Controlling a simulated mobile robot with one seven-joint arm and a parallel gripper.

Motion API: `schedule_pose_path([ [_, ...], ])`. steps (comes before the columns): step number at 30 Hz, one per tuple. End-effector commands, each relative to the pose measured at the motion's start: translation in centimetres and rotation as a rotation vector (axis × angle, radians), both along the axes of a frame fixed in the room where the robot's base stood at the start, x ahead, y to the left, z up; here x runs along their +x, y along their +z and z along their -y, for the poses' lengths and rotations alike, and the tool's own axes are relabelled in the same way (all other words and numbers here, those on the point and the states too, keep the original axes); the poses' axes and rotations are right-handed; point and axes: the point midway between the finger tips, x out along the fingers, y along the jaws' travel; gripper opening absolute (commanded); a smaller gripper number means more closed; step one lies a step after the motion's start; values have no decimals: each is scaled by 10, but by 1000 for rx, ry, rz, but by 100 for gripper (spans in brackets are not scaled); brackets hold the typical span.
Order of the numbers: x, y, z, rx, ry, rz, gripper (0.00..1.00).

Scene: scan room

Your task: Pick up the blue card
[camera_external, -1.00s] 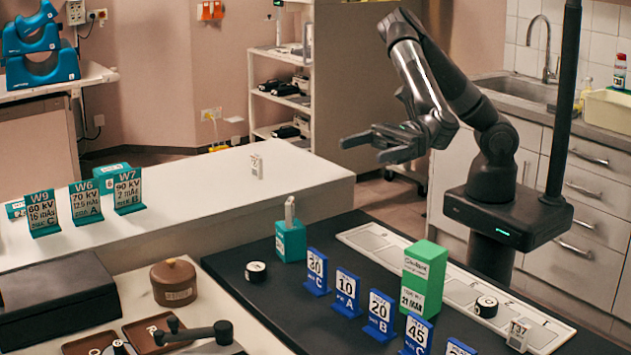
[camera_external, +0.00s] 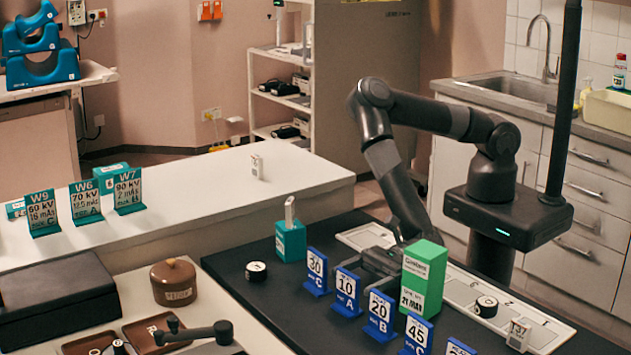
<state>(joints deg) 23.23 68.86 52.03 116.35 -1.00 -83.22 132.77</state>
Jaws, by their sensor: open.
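Several blue cards stand in a row on the black mat: one marked 30 (camera_external: 316,271), one marked 10 A (camera_external: 347,292), one marked 20 B (camera_external: 381,315), one marked 45 (camera_external: 416,333), and one cut off by the bottom edge (camera_external: 459,347). My gripper (camera_external: 352,268) is open and low over the mat, just behind the 10 A card. Its fingers point left and it looks empty. The card partly overlaps it in the picture, and I cannot tell whether they touch.
A green box (camera_external: 424,278) stands close to the right of my gripper. A teal block (camera_external: 291,241) and a black round item (camera_external: 256,272) are on the left part of the mat. The white counter (camera_external: 220,200) lies farther left.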

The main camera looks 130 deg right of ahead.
Motion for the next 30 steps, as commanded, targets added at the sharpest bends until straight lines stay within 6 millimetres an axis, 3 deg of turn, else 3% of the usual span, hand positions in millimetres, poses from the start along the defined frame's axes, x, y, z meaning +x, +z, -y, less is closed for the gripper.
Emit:
schedule_pose_path([
  [12,50,-11,-10,-1,-1,0,82],
  [21,56,-11,-11,0,0,-1,82],
  [30,56,-11,-11,0,0,-1,59],
])
